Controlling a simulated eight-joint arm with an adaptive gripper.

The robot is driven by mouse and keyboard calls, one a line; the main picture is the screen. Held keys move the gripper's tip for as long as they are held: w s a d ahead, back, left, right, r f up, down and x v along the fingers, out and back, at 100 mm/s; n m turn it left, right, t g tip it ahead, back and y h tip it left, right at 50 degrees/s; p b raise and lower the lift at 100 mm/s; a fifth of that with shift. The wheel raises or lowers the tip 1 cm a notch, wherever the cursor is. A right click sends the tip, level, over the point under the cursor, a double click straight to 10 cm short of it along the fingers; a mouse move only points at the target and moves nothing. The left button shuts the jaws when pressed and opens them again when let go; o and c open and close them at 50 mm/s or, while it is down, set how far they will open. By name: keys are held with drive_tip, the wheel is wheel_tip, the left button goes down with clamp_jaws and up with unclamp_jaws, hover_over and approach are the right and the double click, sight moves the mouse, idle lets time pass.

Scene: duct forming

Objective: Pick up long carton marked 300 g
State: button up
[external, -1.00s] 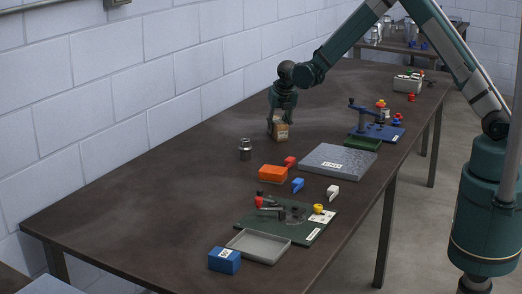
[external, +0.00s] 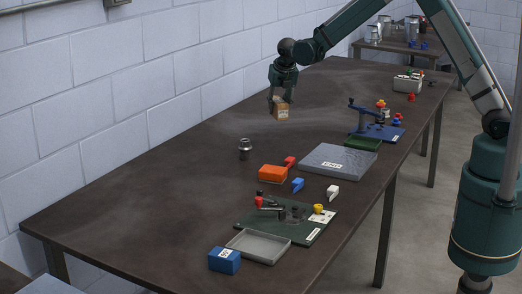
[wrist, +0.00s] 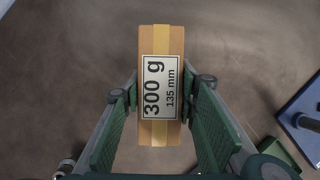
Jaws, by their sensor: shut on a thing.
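The long carton (external: 281,110) is tan with a yellow stripe. In the wrist view the carton (wrist: 161,45) shows a white label reading "300 g" and "135 mm". My gripper (external: 272,100) is shut on it, with one green finger pressed on each side. The wrist view shows my gripper (wrist: 161,100) around its middle. In the external view the carton hangs above the dark table, apart from it. Its underside is hidden in the wrist view.
A metal cylinder (external: 245,149) stands on the table (external: 130,210) at the left. An orange block (external: 272,174), a grey plate (external: 338,160), and a blue fixture (external: 376,131) with a green tray (external: 362,144) lie in front and to the right. The left of the table is clear.

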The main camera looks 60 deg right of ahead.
drive_tip(key=shift+r, duration=0.5)
